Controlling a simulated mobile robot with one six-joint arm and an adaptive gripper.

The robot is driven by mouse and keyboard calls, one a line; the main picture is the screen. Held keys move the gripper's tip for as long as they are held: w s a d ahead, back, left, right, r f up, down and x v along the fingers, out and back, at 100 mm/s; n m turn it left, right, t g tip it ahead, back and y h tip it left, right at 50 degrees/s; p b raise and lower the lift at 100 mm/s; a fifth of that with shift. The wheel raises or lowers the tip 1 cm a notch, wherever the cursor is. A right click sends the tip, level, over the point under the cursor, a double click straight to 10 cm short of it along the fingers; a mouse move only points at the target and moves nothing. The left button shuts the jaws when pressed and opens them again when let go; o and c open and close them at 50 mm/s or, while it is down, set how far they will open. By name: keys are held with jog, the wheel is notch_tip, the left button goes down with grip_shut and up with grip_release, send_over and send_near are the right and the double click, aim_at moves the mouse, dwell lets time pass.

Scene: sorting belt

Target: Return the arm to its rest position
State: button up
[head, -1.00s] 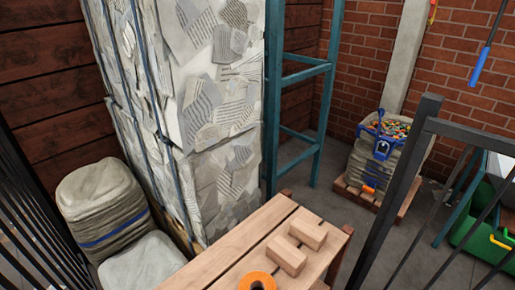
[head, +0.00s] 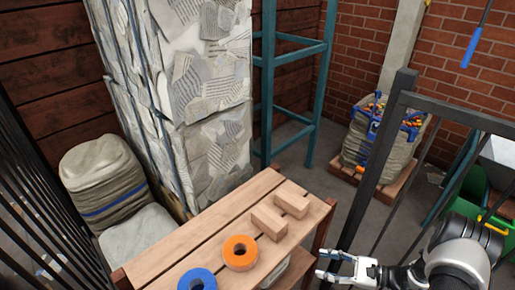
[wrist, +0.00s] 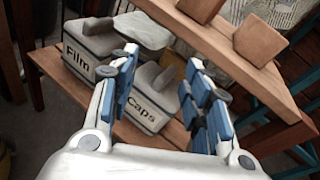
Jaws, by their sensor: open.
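My gripper (head: 322,265) is at the lower right of the head view, just right of the slatted wooden bench (head: 205,232). Its fingers point left toward the bench, and nothing is between them. In the wrist view, my gripper (wrist: 165,88) has its two blue-padded fingers spread wide. Between and beyond them are grey pieces on a lower wooden shelf. One is labelled Film (wrist: 85,58) and another Caps (wrist: 145,108). The fingers partly hide these pieces, and I cannot tell whether they touch anything.
Two wooden blocks (head: 268,222) (head: 291,200), an orange ring (head: 240,262) and a blue ring (head: 197,282) lie on the bench top. A dark metal railing (head: 378,165) stands close to the arm. A filled sack (head: 375,150) sits on a pallet behind it. Open floor shows beyond the bench.

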jog(key=s+a+r+n+g+h, duration=0.3)
jog(key=a+r+n+g, duration=0.15)
jog(key=r, duration=0.75)
jog(key=s+a+r+n+g+h, duration=0.25)
jog(key=r+n, duration=0.35)
jog(key=r, duration=0.5)
jog(key=s+a+r+n+t+h, duration=0.1)
jog(key=s+r+n+t+h, duration=0.4)
jog(key=s+r+n+h, duration=0.4)
jog(key=shift+s+r+t, duration=0.4)
jog(key=shift+s+r, duration=1.45)
jog(key=shift+s, duration=1.4)
